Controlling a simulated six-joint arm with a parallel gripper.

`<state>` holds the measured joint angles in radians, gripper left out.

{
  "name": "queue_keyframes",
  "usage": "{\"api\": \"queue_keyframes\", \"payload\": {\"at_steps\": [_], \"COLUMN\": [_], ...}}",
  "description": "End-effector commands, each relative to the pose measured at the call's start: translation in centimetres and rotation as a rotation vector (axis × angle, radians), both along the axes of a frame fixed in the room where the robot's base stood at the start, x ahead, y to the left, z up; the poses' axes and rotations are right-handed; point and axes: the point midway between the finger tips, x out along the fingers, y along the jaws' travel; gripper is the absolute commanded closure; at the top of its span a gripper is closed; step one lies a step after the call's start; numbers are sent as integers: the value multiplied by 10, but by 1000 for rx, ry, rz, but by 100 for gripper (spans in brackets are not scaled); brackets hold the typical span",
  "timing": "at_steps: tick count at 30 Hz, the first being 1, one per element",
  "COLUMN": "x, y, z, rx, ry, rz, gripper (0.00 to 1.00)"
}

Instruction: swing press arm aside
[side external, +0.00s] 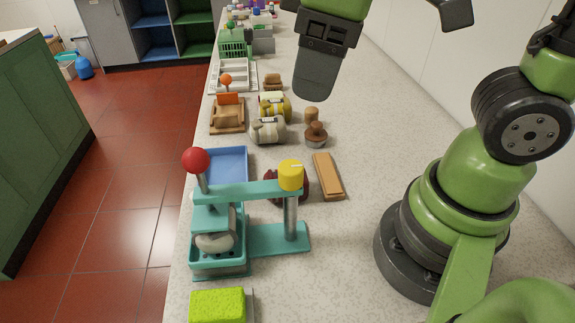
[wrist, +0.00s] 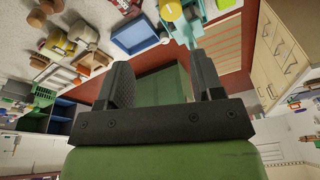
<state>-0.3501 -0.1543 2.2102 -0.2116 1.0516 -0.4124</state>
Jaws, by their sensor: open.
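The teal press stands on the counter in the side external view. Its press arm (side external: 245,190) runs level from a yellow-capped pivot (side external: 291,172) on a grey post to a red ball knob (side external: 195,160) at the left. A press head under that end sits over a pale lump (side external: 214,242) in a teal tray (side external: 220,268). In the wrist view, part of the press arm (wrist: 182,30) shows at the top, beyond my fingers. My gripper (side external: 318,78) is high above the counter, beyond the press and touching nothing. It is open and empty in the wrist view (wrist: 160,82).
A blue tray (side external: 228,162) lies just behind the press, with a wooden block (side external: 328,176) to the right. A green sponge (side external: 217,306) is in front. A stamp (side external: 316,135), rollers and boxes stand farther back. The counter's right side is mostly clear.

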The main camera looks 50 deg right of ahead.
Motion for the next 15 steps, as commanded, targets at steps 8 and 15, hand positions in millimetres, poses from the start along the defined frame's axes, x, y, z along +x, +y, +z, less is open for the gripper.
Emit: {"api": "queue_keyframes", "payload": {"at_steps": [8,15], "x": [11,11], "y": [29,30], "z": [-31,-54], "rx": [-137,-146], "ry": [131,142], "rz": [330,348], "gripper": [39,39]}}
